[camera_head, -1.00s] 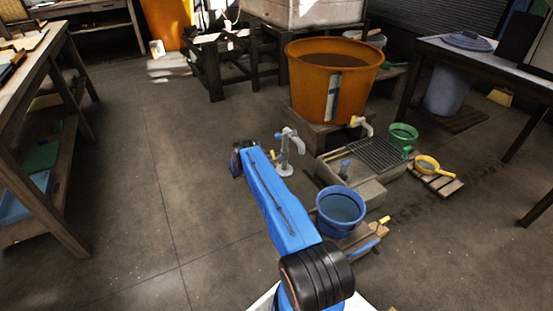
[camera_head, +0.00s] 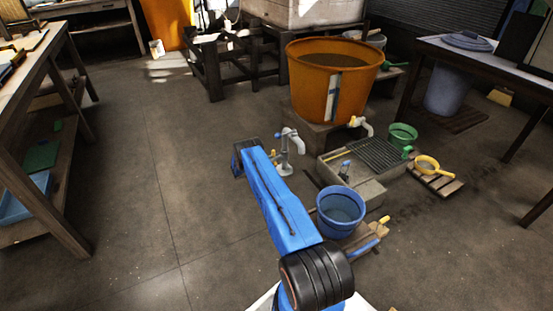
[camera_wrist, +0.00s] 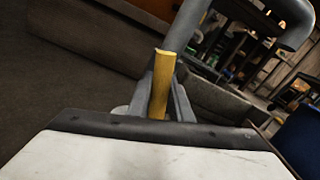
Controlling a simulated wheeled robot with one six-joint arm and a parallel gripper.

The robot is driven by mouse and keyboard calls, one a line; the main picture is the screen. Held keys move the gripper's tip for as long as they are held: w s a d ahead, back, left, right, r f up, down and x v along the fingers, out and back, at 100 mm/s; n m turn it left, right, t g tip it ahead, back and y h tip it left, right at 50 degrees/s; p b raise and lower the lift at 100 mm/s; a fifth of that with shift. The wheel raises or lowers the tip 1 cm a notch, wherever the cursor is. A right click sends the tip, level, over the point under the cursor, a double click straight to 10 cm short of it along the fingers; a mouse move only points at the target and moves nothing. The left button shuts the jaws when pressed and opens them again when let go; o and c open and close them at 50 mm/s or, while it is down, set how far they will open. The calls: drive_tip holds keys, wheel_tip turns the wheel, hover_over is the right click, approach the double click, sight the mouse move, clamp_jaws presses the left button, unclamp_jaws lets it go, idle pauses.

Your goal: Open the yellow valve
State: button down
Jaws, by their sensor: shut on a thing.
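The yellow valve handle (camera_wrist: 161,85) stands upright, slightly tilted, in the middle of the wrist view. My gripper (camera_wrist: 159,104) is shut on it, with one grey finger on each side. The handle's lower end is hidden behind the gripper body. A grey pipe (camera_wrist: 186,25) rises just behind the handle and bends over to a spout at the upper right. In the head view the grey standpipe (camera_head: 286,157) stands on the floor just right of my arm's far end, with a blue part near its top. My gripper is not clear there.
A blue bucket (camera_head: 340,209) stands right of my arm. An orange tub (camera_head: 309,82) with its own yellow-handled tap (camera_head: 353,121) stands behind. A drain grate (camera_head: 377,155), green bucket (camera_head: 403,134) and yellow sieve (camera_head: 428,165) are at right. The floor at left is open.

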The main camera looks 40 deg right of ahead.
drive_tip(key=m, duration=0.5)
drive_tip(key=shift+s+f+m, duration=0.1)
drive_tip(key=shift+m, duration=0.3)
drive_tip(key=c, duration=2.3)
unclamp_jaws()
drive_tip(key=shift+d+m, duration=0.1)
drive_tip(key=shift+m, duration=2.1)
drive_tip(key=shift+o, duration=0.4)
drive_tip(key=o, duration=0.9)
drive_tip(key=shift+o, duration=0.2)
drive_tip(key=v, duration=1.7)
drive_tip(key=shift+w+a, duration=0.2)
